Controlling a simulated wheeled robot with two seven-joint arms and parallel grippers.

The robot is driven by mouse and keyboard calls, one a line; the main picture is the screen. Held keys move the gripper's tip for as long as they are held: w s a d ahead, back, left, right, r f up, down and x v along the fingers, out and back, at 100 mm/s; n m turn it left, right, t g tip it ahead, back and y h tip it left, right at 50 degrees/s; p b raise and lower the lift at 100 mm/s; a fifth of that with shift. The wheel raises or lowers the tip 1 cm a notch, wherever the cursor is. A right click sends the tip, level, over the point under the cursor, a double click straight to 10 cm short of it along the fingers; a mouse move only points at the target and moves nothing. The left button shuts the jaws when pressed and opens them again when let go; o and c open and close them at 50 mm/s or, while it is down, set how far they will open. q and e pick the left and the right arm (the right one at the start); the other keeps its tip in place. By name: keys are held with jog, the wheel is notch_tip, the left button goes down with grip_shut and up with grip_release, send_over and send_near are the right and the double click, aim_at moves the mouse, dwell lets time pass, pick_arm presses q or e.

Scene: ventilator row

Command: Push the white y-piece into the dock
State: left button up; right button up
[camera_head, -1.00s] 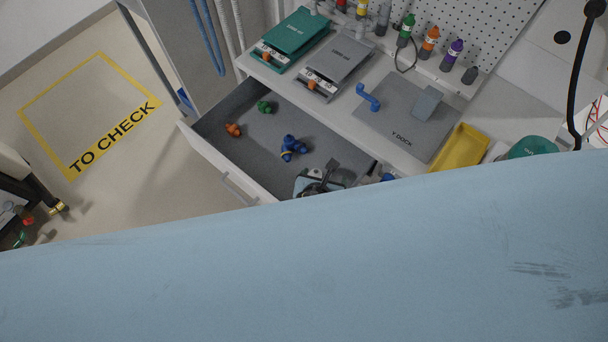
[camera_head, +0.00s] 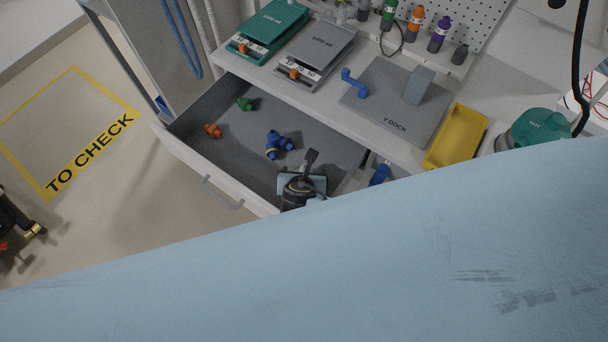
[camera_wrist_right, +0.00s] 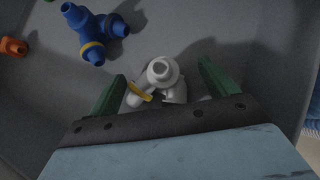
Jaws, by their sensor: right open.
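The white y-piece (camera_wrist_right: 161,73) lies in the grey drawer, with a yellow ring on one branch. In the right wrist view it sits between the two green fingers of my right gripper (camera_wrist_right: 163,78), which is open around it. Whether the fingers touch it I cannot tell. In the head view my right gripper (camera_head: 303,180) is low in the drawer's front right, and the y-piece is hidden there. The dock is a grey plate marked "Y DOCK" (camera_head: 379,116) on the counter, with a blue bent piece (camera_head: 354,84) and a grey block (camera_head: 419,86) on it. My left gripper is not in view.
The open drawer (camera_head: 183,149) also holds a blue y-piece (camera_head: 277,145), an orange piece (camera_head: 212,130) and a green piece (camera_head: 245,104). A yellow tray (camera_head: 455,137) and a teal round device (camera_head: 533,130) are right of the dock. My light-blue arm covers the lower view.

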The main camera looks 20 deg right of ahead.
jog(key=shift+w+f, duration=0.15)
jog(key=shift+w, duration=0.05)
dwell(0.6)
jog(key=c, duration=1)
jog(key=shift+r+p, duration=1.55)
jog(key=shift+p, duration=0.6)
jog(key=shift+c, duration=0.3)
